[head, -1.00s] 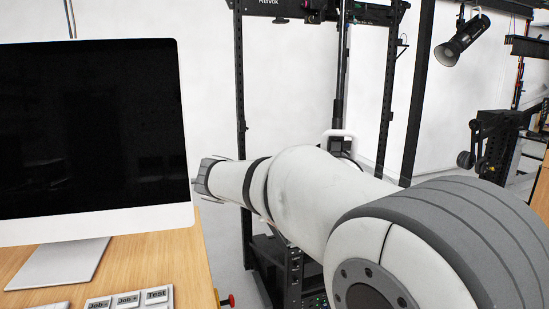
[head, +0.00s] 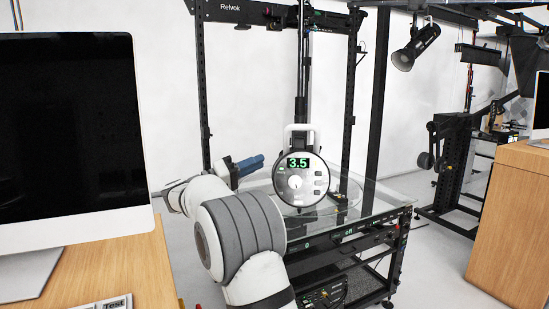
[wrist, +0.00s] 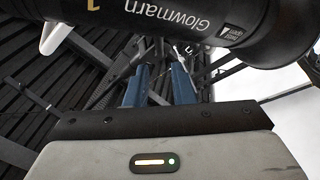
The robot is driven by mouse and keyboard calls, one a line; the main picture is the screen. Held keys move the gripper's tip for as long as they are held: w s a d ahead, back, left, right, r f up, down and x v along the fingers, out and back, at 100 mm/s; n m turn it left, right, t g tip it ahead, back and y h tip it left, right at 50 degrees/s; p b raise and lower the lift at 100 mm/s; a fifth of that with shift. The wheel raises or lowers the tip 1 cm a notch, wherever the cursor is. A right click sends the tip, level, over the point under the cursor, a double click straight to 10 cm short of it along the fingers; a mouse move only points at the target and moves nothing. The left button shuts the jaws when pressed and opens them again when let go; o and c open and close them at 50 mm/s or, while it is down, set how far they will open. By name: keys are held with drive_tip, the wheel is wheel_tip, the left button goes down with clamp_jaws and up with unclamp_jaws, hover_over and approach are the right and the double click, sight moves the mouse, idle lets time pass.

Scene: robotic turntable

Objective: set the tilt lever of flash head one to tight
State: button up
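In the wrist view a black cylindrical flash head (wrist: 250,30) marked "Glowmarn" and "1" fills the top, close to my gripper. A white, rounded piece (wrist: 56,38) sticks out at its left; I cannot tell whether it is the tilt lever or a handle. My gripper (wrist: 159,82) has two blue fingers standing apart with nothing between them. In the head view my gripper (head: 250,164) is just left of a round panel (head: 300,182) reading "3.5", with a white handle on top, which looks like a flash head's back. No lever setting is readable.
A glass-topped table (head: 375,210) stands under the round panel, inside a black frame (head: 203,80). A monitor (head: 70,130) on a wooden desk is at the left. Another lamp (head: 415,48) hangs at upper right. A wooden cabinet (head: 512,210) stands at the right.

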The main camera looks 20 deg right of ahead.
drive_tip(key=shift+p+x, duration=1.05)
drive_tip(key=shift+x, duration=2.75)
drive_tip(key=shift+c, duration=0.4)
clamp_jaws()
